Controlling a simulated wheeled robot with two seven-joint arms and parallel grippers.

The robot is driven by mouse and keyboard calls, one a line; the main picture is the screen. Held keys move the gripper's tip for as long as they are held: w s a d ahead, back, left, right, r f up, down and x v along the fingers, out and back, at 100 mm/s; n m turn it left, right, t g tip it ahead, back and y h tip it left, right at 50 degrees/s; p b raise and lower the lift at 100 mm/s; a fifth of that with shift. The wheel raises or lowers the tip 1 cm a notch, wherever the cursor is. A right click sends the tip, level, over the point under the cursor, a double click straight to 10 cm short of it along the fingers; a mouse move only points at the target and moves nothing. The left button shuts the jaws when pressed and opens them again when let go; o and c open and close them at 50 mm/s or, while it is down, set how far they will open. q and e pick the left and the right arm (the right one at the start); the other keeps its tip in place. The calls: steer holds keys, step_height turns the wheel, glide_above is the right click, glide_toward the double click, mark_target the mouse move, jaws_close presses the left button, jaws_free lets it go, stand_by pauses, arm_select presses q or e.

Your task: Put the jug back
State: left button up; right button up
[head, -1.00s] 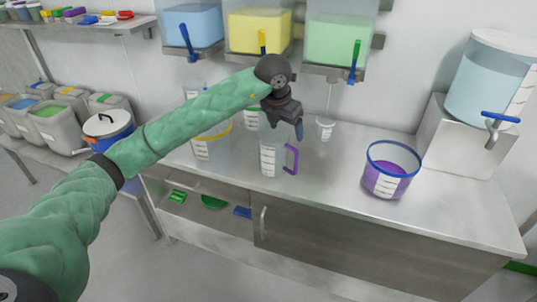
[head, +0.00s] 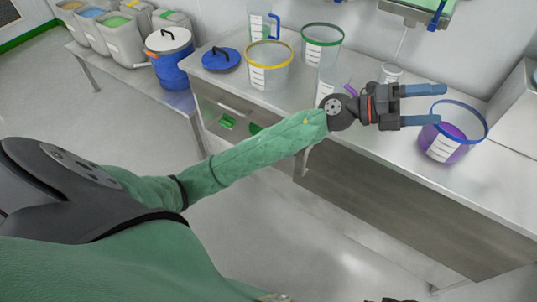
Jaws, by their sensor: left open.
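A clear jug with a purple handle (head: 349,87) stands on the steel counter, mostly hidden behind my left wrist. Another clear jug with a blue handle (head: 259,27) stands at the back left of the counter. My left gripper (head: 441,105) is open, its two blue fingers pointing right, with nothing held between them. It is to the right of the purple-handled jug, and its fingertips overlap the rim of the blue-rimmed tub of purple liquid (head: 443,147) in the picture. I cannot tell whether they touch.
A yellow-rimmed tub (head: 268,75), a green-rimmed tub (head: 322,48) and a blue lid (head: 221,60) are on the counter's left part. A small beaker (head: 391,74) stands behind my gripper. A blue bucket (head: 168,62) is on the left bench. The counter's right front is clear.

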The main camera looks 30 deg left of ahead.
arm_select(q)
steer(key=w+a+f+n+t+y, duration=0.1)
steer(key=a+f+n+t+y, duration=0.2)
steer(key=a+n+t+y, duration=0.6)
steer(key=w+a+f+n+t+y, duration=0.1)
steer(key=a+f+n+t+y, duration=0.3)
steer(key=n, duration=0.9)
steer(key=s+a+f+n+g+y, duration=0.25)
steer(key=f+n+y, duration=0.2)
steer(key=f, duration=0.35)
steer(key=s+a+f+n+g+y, duration=0.25)
steer(key=f+n+y, duration=0.2)
steer(key=f, duration=0.35)
steer(key=s+f+g, duration=0.4)
steer(key=s+f, duration=0.1)
steer(key=s, duration=0.4)
steer(key=s+f+n+g+h, duration=0.1)
steer(key=s+f+g, duration=0.3)
steer(key=s, duration=0.6)
steer(key=s+a+f+n+g, duration=0.1)
steer(key=s+f+g, duration=0.3)
steer(key=s+f, duration=0.3)
steer(key=s, duration=0.2)
steer(key=shift+s+f+g+h, duration=0.3)
steer(key=shift+s+f+h, duration=0.05)
steer(key=shift+f+h, duration=0.05)
